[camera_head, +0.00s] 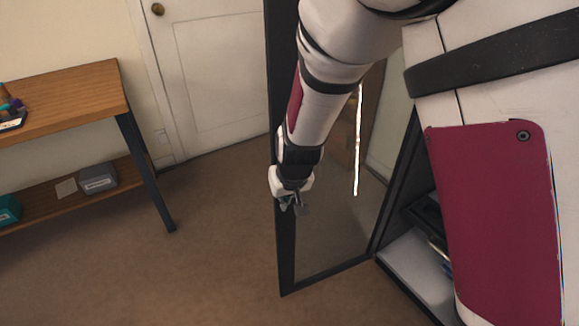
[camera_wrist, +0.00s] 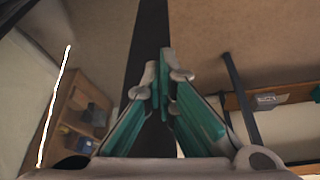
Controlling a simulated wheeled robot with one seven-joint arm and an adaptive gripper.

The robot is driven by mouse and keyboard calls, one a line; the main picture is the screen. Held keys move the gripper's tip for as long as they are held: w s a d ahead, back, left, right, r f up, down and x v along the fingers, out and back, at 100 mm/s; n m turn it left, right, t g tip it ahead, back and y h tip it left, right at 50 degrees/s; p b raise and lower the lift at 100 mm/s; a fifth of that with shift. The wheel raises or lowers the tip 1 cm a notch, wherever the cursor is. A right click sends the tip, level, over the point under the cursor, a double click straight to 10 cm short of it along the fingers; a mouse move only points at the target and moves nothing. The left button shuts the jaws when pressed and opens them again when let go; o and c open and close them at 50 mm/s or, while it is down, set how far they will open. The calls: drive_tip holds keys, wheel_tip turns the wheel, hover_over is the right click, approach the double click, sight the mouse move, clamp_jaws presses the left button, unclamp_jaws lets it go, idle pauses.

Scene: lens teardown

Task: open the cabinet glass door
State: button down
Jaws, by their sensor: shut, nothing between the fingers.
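The cabinet glass door (camera_head: 335,235) has a dark frame and stands swung well out from the cabinet (camera_head: 405,285), whose inside shows at the lower right in the head view. My gripper (camera_head: 296,207) is at the door's outer upright (camera_head: 286,265), about two thirds of the way down the visible part. In the wrist view my gripper (camera_wrist: 160,80) has its green-padded fingers together with nothing between them. The dark door upright (camera_wrist: 150,40) runs just behind the fingertips, and the glass (camera_wrist: 95,40) lies left of it. I cannot tell whether the fingers touch the frame.
A wooden bench (camera_head: 75,95) with dark legs and a lower shelf stands at the left, with a grey box (camera_head: 97,178) on that shelf. A white room door (camera_head: 215,70) is behind. Dark items (camera_head: 428,215) sit inside the cabinet. The carpet between bench and glass door is clear.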

drive_tip(key=shift+w+a+f+b, duration=0.15)
drive_tip(key=shift+w+a+f, duration=0.1)
drive_tip(key=shift+w, duration=0.45)
drive_tip(key=shift+w+a+f+b, duration=0.1)
drive_tip(key=shift+w+a+f, duration=0.2)
drive_tip(key=shift+w, duration=0.45)
drive_tip(key=shift+w+a+f+b, duration=0.15)
drive_tip(key=shift+w+a+f, duration=0.1)
drive_tip(key=shift+w, duration=0.45)
